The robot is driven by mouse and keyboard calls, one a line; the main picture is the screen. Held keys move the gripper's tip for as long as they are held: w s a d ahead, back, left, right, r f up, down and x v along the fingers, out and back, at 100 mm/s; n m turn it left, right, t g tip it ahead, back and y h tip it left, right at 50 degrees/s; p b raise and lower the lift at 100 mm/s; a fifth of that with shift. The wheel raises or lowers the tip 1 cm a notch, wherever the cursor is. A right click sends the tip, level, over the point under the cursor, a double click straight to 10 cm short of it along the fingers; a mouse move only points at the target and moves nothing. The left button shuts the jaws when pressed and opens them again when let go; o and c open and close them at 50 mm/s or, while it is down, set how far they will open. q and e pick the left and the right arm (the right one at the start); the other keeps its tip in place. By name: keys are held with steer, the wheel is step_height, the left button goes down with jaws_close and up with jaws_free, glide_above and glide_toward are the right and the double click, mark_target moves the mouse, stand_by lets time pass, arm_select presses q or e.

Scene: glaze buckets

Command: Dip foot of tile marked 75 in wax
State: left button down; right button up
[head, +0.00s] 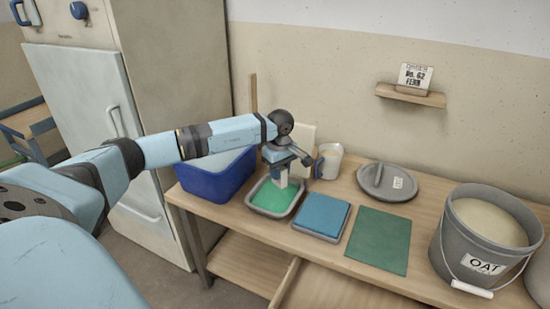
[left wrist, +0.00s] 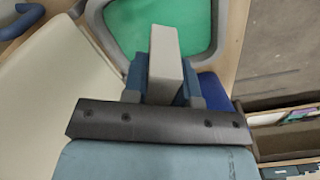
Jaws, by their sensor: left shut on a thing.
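My left gripper (head: 284,167) is shut on a pale grey tile (head: 283,180), held upright with its lower end pointing down over a grey-rimmed tray (head: 256,208) of green wax (head: 268,198). In the left wrist view the tile (left wrist: 165,62) stands between the blue fingers of the gripper (left wrist: 163,82), with the green surface (left wrist: 150,22) beyond it. I cannot tell whether the tile's foot touches the green surface. No number is readable on the tile. My right gripper is not in view.
A blue bin (head: 207,186) stands left of the tray, a blue pad (head: 321,215) and green mat (head: 378,240) right of it. A white jug (head: 330,161), grey lid (head: 388,181) and OAT bucket (head: 466,250) stand further right. A pale board (head: 304,135) is behind the gripper.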

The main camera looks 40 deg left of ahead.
arm_select(q)
steer(key=shift+s+a+r+n, duration=0.15)
steer(key=shift+a+n, duration=0.25)
steer(key=shift+a, duration=0.25)
steer(key=shift+a+f, duration=0.2)
step_height(320, 180, down, 3)
steer(key=shift+b, duration=1.15)
steer(key=shift+f, duration=0.75)
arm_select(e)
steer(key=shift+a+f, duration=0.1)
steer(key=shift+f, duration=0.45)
arm_select(q)
steer(key=shift+f+b, duration=0.15)
steer(key=shift+b, duration=0.25)
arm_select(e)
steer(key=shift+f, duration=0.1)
